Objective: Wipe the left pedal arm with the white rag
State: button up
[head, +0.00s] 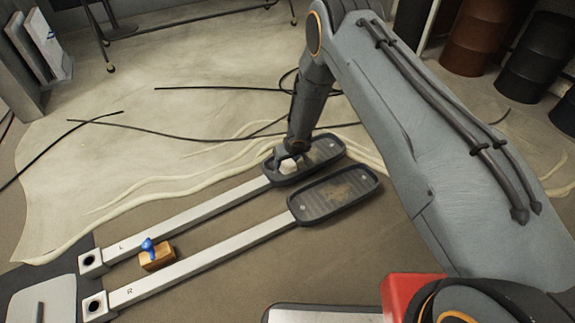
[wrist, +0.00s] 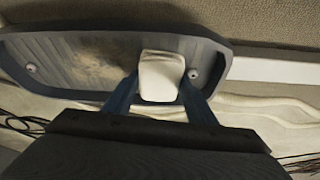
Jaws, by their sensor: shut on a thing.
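The left pedal arm (head: 200,213), a pale metal bar marked "L", lies on the floor with a dark pedal tray (head: 325,150) at its far end. My gripper (head: 287,154) points down over the near end of that tray, shut on the white rag (head: 288,166). In the wrist view, the rag (wrist: 161,75) is a white block between my two blue-grey fingers, over the pedal tray (wrist: 60,90). A brownish smudge (wrist: 95,62) shows on the tray beside the rag. I cannot tell whether the rag touches the tray.
The right pedal arm (head: 210,262), marked "R", lies parallel and close by; its tray (head: 335,194) has a brown stain. A wooden block (head: 157,258) with a blue item (head: 147,246) sits between the bars. Cables (head: 190,134) cross the floor behind. Barrels (head: 530,60) stand back right.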

jog(key=b, duration=0.3)
jog(key=shift+w+a+f, duration=0.1)
jog(key=shift+w, duration=0.1)
jog(key=shift+b, duration=0.3)
jog(key=shift+w+d+b, duration=0.3)
jog(key=shift+w+d, duration=0.15)
jog(key=shift+d, duration=0.05)
jog(key=shift+w+d, duration=0.35)
jog(key=shift+d, duration=0.2)
jog(key=shift+w+d, duration=0.3)
jog(key=shift+d, duration=0.2)
jog(key=shift+w+d, duration=0.1)
